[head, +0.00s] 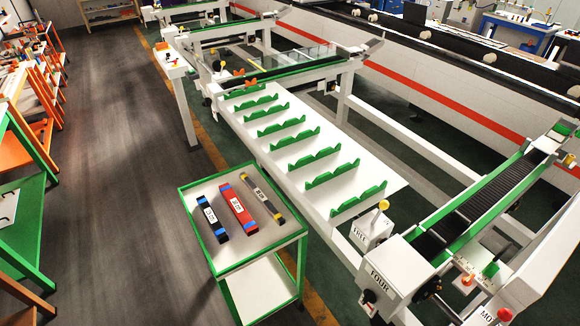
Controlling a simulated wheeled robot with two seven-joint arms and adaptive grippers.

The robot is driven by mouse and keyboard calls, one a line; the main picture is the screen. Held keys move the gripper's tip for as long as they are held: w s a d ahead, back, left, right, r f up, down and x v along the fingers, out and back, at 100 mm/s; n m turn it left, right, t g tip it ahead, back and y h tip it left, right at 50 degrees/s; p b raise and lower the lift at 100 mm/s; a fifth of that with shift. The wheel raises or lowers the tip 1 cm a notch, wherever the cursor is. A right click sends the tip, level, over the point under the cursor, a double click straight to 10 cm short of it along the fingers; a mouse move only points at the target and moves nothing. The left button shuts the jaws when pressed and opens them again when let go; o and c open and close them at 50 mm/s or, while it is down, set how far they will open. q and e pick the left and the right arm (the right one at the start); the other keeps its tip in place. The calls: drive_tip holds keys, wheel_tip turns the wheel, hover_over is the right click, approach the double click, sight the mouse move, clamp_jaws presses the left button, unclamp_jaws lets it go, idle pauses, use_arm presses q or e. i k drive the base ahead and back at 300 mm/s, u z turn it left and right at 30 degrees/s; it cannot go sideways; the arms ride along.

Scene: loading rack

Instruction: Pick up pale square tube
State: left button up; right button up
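Three long pieces lie side by side on the top of a green-framed cart (262,238). The left one is a black bar (211,219) with blue bands and a white label. The middle one is a wider red bar (235,203) with blue bands and a white label. The right one is a thin grey bar (263,199) with yellow bands and a label; it is the palest of the three, but I cannot tell if it is a square tube. Neither of my grippers is in view.
A white rack table (365,172) with rows of green notched holders (331,175) stands right of the cart. A conveyor (487,200) is at the right. Green and orange shelving (30,215) lines the left. The grey floor (120,150) between is open.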

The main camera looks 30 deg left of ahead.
sight(274, 214)
drive_tip(key=z, duration=2.35)
drive_tip(key=k, duration=1.75)
drive_tip(key=u, duration=1.5)
drive_tip(key=i, duration=0.6)
drive_tip(key=z, duration=0.05)
